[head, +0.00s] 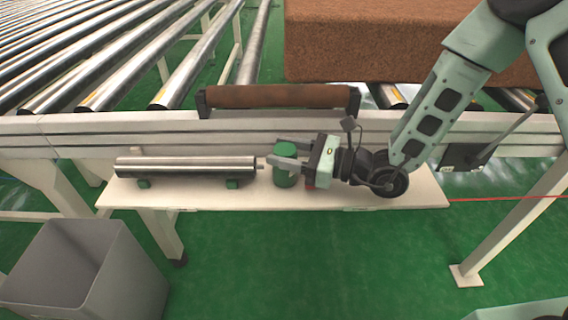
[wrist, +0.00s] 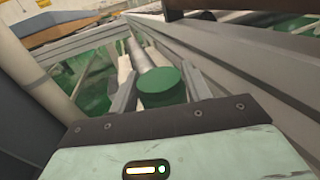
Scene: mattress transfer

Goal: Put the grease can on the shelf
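The grease can (head: 285,178) is a green cylinder standing upright on the cream shelf (head: 390,198), just right of the steel roller's end. My gripper (head: 287,155) reaches in from the right, with one finger behind the can and one in front, across its upper part. In the wrist view the can's round green lid (wrist: 162,86) lies between my two gripper fingers (wrist: 160,88), close to both. I cannot tell whether the fingers press on it. The can's base appears to rest on the shelf.
A steel roller (head: 185,167) lies on green supports on the shelf. A small red thing (head: 310,187) is partly hidden under my gripper. A brown roller (head: 282,97) sits on the conveyor frame behind, beside a large brown block (head: 365,40). A grey bin (head: 85,265) stands front left.

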